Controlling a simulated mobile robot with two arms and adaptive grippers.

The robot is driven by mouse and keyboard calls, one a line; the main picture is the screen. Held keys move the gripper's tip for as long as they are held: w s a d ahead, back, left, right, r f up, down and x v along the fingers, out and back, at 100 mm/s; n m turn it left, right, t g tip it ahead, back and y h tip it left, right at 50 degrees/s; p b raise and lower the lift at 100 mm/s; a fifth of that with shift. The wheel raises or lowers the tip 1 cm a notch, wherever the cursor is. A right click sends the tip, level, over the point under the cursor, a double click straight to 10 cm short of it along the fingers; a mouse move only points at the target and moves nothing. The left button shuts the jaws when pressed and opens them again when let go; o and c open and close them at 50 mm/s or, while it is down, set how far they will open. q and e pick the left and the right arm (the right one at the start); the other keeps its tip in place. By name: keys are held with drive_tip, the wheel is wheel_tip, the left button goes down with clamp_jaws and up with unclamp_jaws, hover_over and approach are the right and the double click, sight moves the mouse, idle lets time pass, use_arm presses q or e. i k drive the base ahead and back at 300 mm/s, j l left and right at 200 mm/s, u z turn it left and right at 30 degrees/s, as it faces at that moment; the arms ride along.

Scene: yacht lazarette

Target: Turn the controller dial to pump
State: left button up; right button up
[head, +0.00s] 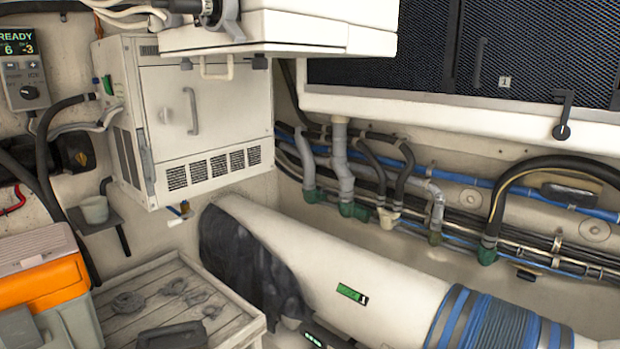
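The controller (22,70) is a grey box on the wall at the far upper left of the head view. Its lit display (17,43) reads READY with 6 and -3 below. Two small buttons sit under the display. The black round dial (29,92) is on the lower part of its face. The dial's pointer and any position labels are too small to read. Neither of my grippers can be made out in this view.
A white cabinet (205,110) with a handle hangs right of the controller. A small shelf with a cup (94,209) is below. An orange and grey case (40,285) and a slatted crate (185,300) stand lower left. A large white cylinder (330,255) crosses the floor.

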sight(28, 92)
drive_tip(key=u, duration=1.3)
